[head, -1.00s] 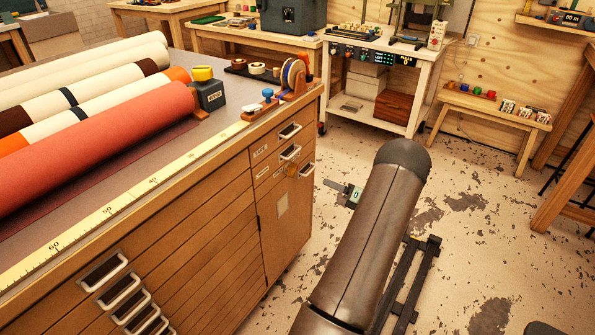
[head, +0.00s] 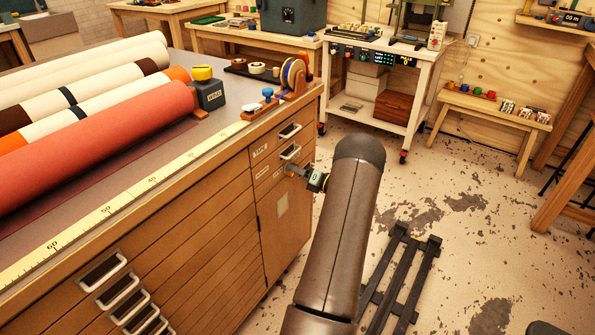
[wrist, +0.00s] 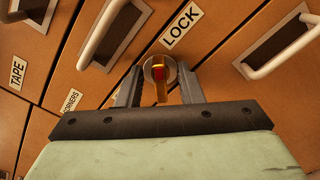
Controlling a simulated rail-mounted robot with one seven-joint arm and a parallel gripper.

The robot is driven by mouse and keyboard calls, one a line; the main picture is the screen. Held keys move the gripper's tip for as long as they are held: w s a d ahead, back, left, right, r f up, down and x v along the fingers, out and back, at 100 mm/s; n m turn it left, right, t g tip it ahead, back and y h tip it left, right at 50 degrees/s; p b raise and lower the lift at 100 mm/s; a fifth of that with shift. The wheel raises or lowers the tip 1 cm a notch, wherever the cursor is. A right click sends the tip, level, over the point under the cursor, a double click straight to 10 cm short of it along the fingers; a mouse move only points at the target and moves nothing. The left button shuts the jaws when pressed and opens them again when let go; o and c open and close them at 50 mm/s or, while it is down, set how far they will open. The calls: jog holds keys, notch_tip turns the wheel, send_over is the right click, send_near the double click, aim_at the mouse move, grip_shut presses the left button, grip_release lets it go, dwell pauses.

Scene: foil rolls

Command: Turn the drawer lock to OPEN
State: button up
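The drawer lock (wrist: 159,72) is a round metal disc with an upright orange turn-piece and a red mark, on the wooden cabinet front. The LOCK label (wrist: 182,25) is above and right of it in the wrist view. My gripper (wrist: 158,90) is open, with one finger on each side of the turn-piece and a visible gap on both sides. In the head view my gripper (head: 302,173) is at the cabinet front below the top drawers and covers most of the lock. No OPEN marking is readable.
Drawer handles flank the lock in the wrist view, a left handle (wrist: 103,30) and a right handle (wrist: 285,45). Fabric rolls (head: 100,125) lie on the cabinet top. A dark slatted frame (head: 400,280) lies on the floor right of my arm.

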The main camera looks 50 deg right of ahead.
jog(key=shift+c, duration=0.3)
grip_shut()
jog(key=n+b, duration=0.5)
jog(key=n, duration=0.1)
jog(key=n+b, duration=0.5)
jog(key=n, duration=0.1)
jog(key=a+n+b, duration=0.1)
jog(key=n+b, duration=0.4)
jog(key=shift+f+n, duration=0.1)
jog(key=shift+n, duration=0.3)
